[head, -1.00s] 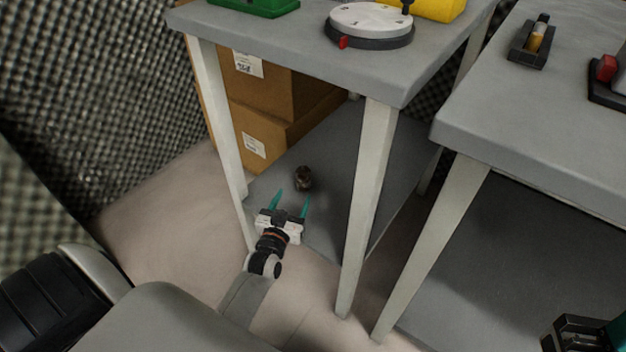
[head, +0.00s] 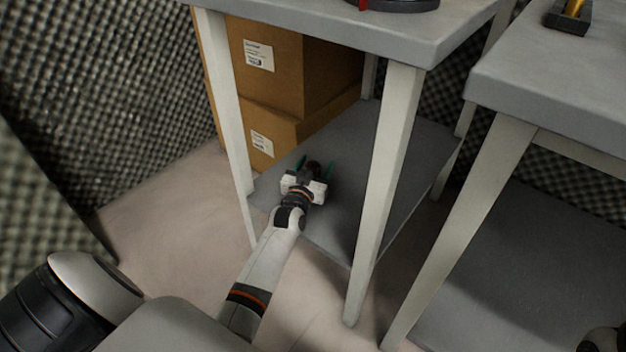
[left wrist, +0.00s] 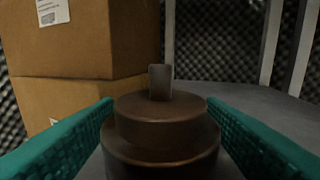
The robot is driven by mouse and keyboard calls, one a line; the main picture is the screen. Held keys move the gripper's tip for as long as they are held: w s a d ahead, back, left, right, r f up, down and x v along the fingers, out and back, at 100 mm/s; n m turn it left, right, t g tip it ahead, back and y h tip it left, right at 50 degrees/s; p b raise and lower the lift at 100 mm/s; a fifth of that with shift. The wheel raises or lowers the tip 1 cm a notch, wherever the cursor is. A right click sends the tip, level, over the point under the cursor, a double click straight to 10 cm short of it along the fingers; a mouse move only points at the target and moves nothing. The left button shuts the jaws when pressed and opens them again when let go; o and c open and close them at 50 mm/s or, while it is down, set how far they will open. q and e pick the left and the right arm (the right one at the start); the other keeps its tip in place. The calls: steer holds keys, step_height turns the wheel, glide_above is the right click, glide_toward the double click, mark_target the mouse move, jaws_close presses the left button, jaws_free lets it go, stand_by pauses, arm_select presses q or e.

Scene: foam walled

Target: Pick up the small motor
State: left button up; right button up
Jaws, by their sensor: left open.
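The small motor (left wrist: 160,128) is a dark brown stepped cylinder with a short shaft on top. It stands upright on the grey lower shelf of the table, and in the head view (head: 313,167) it is partly hidden by my gripper. My left gripper (head: 315,165) is open, with its teal fingers on either side of the motor. In the left wrist view the fingers (left wrist: 160,140) flank the motor, with a narrow gap visible on the left; whether the right finger touches it I cannot tell. A small part of my right arm shows at the lower right edge.
The lower shelf (head: 390,150) has free room right of the motor. Stacked cardboard boxes (head: 285,75) stand behind it. Pale table legs (head: 385,190) frame the shelf, and the tabletop (head: 330,30) hangs above. A second table (head: 560,90) stands at right.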

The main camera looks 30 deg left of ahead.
arm_select(q)
steer(key=shift+w, duration=0.1)
steer(key=c, duration=1.2)
steer(key=shift+r, duration=0.1)
steer(key=shift+c, duration=0.3)
steer(key=shift+r, duration=0.1)
